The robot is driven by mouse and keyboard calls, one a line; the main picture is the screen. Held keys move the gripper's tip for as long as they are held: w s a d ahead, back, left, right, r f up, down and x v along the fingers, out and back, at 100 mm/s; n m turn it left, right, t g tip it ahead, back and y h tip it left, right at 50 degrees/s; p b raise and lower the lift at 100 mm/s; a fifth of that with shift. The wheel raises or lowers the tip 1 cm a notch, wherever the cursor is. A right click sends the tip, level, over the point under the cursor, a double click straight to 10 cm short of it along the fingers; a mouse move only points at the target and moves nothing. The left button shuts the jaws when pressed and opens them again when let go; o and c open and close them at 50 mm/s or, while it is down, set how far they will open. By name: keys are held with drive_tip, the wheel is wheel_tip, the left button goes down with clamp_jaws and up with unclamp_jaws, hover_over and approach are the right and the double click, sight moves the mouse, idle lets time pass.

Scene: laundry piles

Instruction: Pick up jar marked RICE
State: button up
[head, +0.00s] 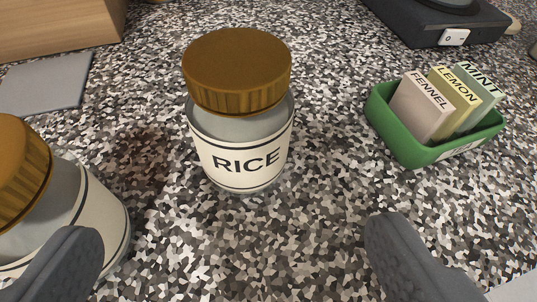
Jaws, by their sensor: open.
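The jar marked RICE (243,152) stands upright on the speckled counter, just left of the middle of the head view. It is a glass jar with a brown ribbed lid (237,70) and a cream label facing me. My gripper (232,240) is open, with its two dark grey fingers at the lower left and lower right. The RICE jar is beyond the fingertips in the picture, and nothing is between the fingers. A second jar (95,215) with a similar brown lid stands at the left edge, partly hidden by my left finger; its label text cannot be read.
A green tray (400,146) at the right holds packets marked FENNEL, LEMON and MINT. A dark device with a white switch (453,37) is at the back right. A grey flat piece (45,84) and a wooden box (60,28) are at the back left. Counter in front of the RICE jar is clear.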

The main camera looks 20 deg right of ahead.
sight(240, 158)
drive_tip(key=b+x, duration=0.1)
drive_tip(key=x, duration=0.7)
drive_tip(key=shift+w+d+f, duration=0.1)
drive_tip(key=shift+w+f, duration=0.15)
drive_tip(key=shift+f, duration=0.1)
drive_tip(key=b+x, duration=0.1)
drive_tip(key=x, duration=0.3)
drive_tip(key=shift+f, duration=0.25)
drive_tip(key=shift+w, duration=0.4)
drive_tip(key=shift+f, duration=0.1)
drive_tip(key=shift+s+f, duration=0.1)
drive_tip(key=shift+f, duration=0.05)
drive_tip(key=c, duration=1.4)
